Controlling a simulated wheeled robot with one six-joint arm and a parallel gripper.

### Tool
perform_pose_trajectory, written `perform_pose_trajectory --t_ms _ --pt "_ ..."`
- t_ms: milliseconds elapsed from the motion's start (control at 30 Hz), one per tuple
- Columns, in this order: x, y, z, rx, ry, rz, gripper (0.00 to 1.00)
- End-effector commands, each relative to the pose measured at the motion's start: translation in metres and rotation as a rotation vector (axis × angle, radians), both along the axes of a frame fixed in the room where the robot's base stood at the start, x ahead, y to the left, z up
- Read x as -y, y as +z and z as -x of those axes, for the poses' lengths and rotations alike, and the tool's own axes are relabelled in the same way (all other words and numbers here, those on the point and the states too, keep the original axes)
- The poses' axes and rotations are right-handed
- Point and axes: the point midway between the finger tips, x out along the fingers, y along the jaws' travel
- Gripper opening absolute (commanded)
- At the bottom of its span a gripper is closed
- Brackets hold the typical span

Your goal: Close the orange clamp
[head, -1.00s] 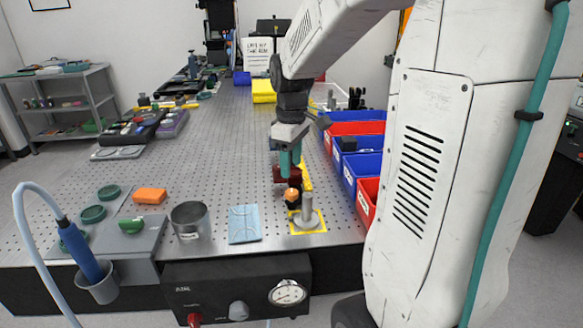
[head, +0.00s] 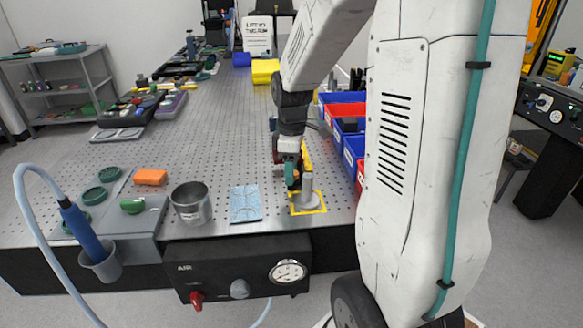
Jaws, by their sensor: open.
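My gripper (head: 292,176), with teal fingers, points down near the front right of the perforated metal table. It is open. It is just behind and left of a grey post on a round base (head: 308,196), which stands in a yellow-outlined square. The orange clamp is mostly hidden by my gripper; only a little orange and dark detail shows around the fingertips. I cannot tell whether the fingers touch the clamp or how far its lever is raised.
Red and blue bins (head: 353,150) line the right edge. A black air box (head: 238,268) hangs in front.

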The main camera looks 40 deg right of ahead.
Motion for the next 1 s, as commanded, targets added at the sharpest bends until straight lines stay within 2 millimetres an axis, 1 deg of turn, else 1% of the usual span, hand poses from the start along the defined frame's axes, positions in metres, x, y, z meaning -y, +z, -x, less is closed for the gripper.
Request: perform_pose_trajectory --t_ms 100,133,167,200,267,300,667,867,1000 --pt "-0.0001 0.0001 0.0001 0.0 0.0 0.0 0.52" --pt "0.0 0.0002 0.0 0.0 0.0 0.0 0.49" --pt "-0.0001 0.0002 0.0001 0.0 0.0 0.0 0.41" --pt "-0.0001 0.0003 0.0001 0.0 0.0 0.0 0.3" --pt "-0.0001 0.0003 0.0001 0.0 0.0 0.0 0.13" --pt "-0.0001 0.0003 0.0001 0.0 0.0 0.0 0.07" --pt "0.0002 0.0005 0.0001 0.0 -0.043 0.0 0.08" --pt "0.0005 0.0007 0.0001 0.0 -0.154 0.0 0.08" --pt "0.0009 0.0007 0.0 0.001 -0.27 0.001 0.08"
